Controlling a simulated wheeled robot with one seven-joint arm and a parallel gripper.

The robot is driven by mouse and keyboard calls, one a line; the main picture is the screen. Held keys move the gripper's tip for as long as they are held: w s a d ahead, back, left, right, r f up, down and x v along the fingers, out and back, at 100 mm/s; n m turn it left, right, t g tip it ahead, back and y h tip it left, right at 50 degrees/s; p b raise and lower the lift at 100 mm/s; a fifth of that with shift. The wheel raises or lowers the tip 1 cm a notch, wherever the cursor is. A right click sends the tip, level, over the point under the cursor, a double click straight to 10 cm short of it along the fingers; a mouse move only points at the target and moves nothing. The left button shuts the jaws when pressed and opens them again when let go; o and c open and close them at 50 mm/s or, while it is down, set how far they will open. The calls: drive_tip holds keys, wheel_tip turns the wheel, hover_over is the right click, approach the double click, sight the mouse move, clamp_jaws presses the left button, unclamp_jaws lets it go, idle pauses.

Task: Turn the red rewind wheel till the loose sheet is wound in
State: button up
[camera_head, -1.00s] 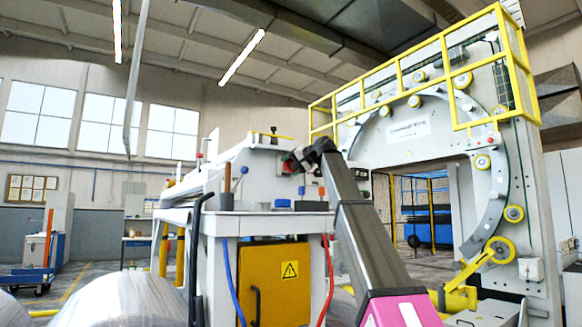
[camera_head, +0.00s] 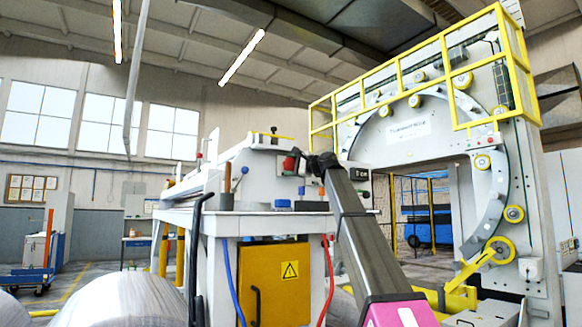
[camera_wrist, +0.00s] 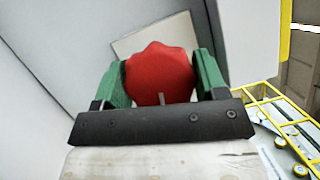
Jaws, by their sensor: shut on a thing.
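The red rewind wheel (camera_wrist: 160,74) is a scalloped red knob in front of a pale plate on the white machine. In the wrist view it sits between the two green fingers of my gripper (camera_wrist: 161,80), one on each side, and my gripper is shut on it. In the head view the wheel (camera_head: 290,163) shows small at the end of my dark arm, and my gripper (camera_head: 301,164) is partly hidden there. I cannot make out the loose sheet in either view.
The white machine (camera_head: 265,225) has a yellow cabinet door (camera_head: 274,285), with blue and red hoses beside it. The large ring wrapper (camera_head: 385,145) with yellow railings stands at right. A wrapped coil (camera_head: 120,300) lies at front left.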

drive_tip(key=shift+m+t+y, duration=0.3)
drive_tip(key=shift+m+t, duration=0.3)
drive_tip(key=shift+m, duration=1.1)
drive_tip(key=o, duration=0.9)
drive_tip(key=shift+s+d, duration=0.1)
drive_tip(key=v, duration=1)
drive_tip(key=shift+s+d+f, duration=0.2)
